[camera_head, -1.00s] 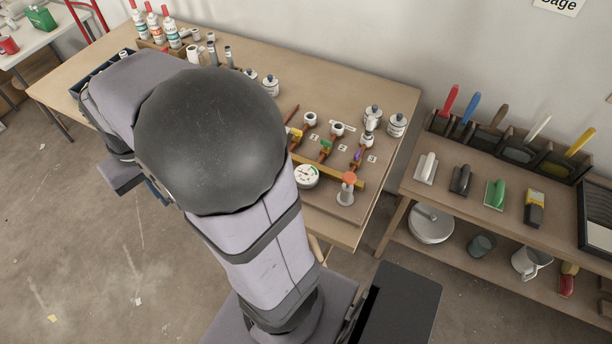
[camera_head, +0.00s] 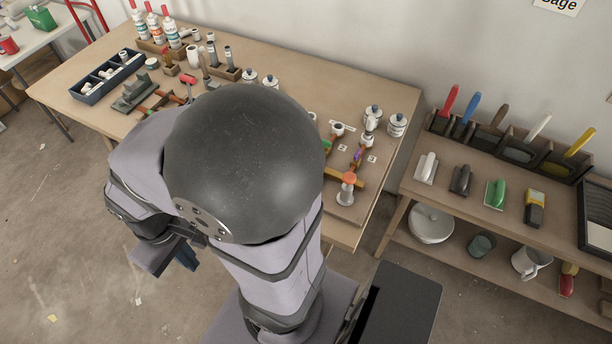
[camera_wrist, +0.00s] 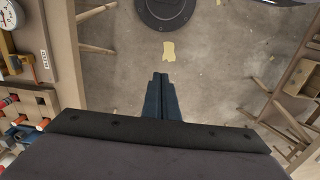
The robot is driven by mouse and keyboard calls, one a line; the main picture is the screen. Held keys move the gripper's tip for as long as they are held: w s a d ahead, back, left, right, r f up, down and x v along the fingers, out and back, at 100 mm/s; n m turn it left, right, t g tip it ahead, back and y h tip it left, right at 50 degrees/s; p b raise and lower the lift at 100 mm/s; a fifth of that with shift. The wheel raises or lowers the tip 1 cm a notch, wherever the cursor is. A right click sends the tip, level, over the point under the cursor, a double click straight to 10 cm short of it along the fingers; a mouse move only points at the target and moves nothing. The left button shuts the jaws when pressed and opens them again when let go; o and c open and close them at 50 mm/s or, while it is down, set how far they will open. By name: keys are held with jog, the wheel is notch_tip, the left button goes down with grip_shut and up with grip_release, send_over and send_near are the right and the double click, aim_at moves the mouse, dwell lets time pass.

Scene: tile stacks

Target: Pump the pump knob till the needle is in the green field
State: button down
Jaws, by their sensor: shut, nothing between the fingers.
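The pump (camera_head: 345,196), with a grey body and an orange knob (camera_head: 348,178) on top, stands upright at the front right of the workbench in the head view. The white round gauge is hidden behind my arm in the head view. Part of a white dial (camera_wrist: 11,14) shows at the top left of the wrist view, but its needle and green field are too small or cut off to read. My gripper (camera_wrist: 162,77) is shut and empty over the bare floor, off the bench's front edge. In the head view only part of it (camera_head: 186,258) shows, left of my arm and well away from the pump.
The bench (camera_head: 300,75) carries several pipe fittings, white jars (camera_head: 397,125) and a dark blue tray (camera_head: 107,78). A shelf (camera_head: 470,206) with trowels and floats stands at the right.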

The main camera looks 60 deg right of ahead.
dwell(0.3)
jog(key=s+d+f+m+b, duration=0.1)
jog(key=s+d+m, duration=0.35)
jog(key=d, duration=0.45)
jog(key=s+d+m+b, duration=0.1)
jog(key=s+d+m, duration=0.35)
jog(key=d, duration=0.45)
jog(key=s+d+f+m, duration=0.1)
jog(key=s+d+m, duration=0.35)
jog(key=d, duration=0.55)
jog(key=s+d+r+m+h, duration=0.1)
jog(key=s+d+r+m, duration=0.3)
jog(key=s+d, duration=0.35)
jog(key=d+r, duration=0.3)
jog(key=r, duration=0.4)
jog(key=shift+w+r+y+b, duration=0.15)
jog(key=shift+w+y+b, duration=0.15)
jog(key=shift+b, duration=0.15)
jog(key=shift+m, duration=0.25)
